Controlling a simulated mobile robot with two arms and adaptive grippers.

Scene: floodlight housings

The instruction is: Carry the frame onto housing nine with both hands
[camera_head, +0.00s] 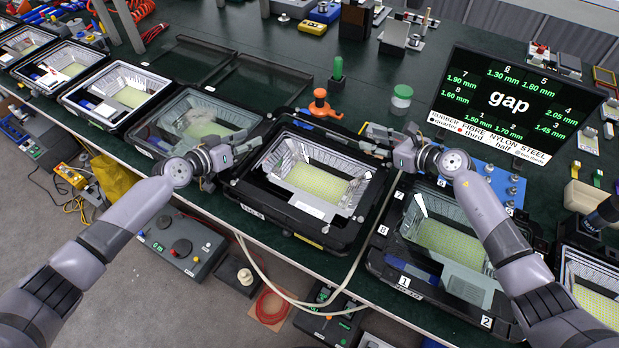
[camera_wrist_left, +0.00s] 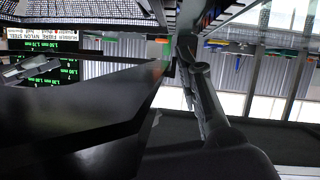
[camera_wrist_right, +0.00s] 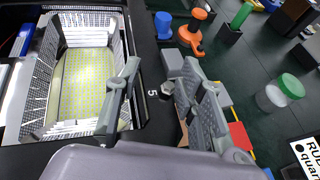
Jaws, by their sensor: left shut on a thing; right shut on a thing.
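The black rectangular frame (camera_head: 357,215) is over the central housing (camera_head: 310,208), whose pale yellow-green panel and bright reflector walls show through the opening. I cannot tell whether it rests on the housing or hangs slightly above it. My left gripper (camera_head: 216,166) is shut on the frame's left side. My right gripper (camera_head: 385,146) is shut on its right side. In the right wrist view the fingers of my right gripper (camera_wrist_right: 160,95) straddle a black edge marked 5, beside the reflector (camera_wrist_right: 85,80). In the left wrist view a dark slab fills much of the picture; its contact is unclear.
A housing with numbered marks (camera_head: 440,240) stands close on the right, and a glass-covered housing (camera_head: 190,122) on the left. An orange clamp-like tool (camera_head: 319,104) and a green-lidded jar (camera_head: 401,100) stand behind. A "gap" screen (camera_head: 515,105) stands at back right. A cable hangs in front.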

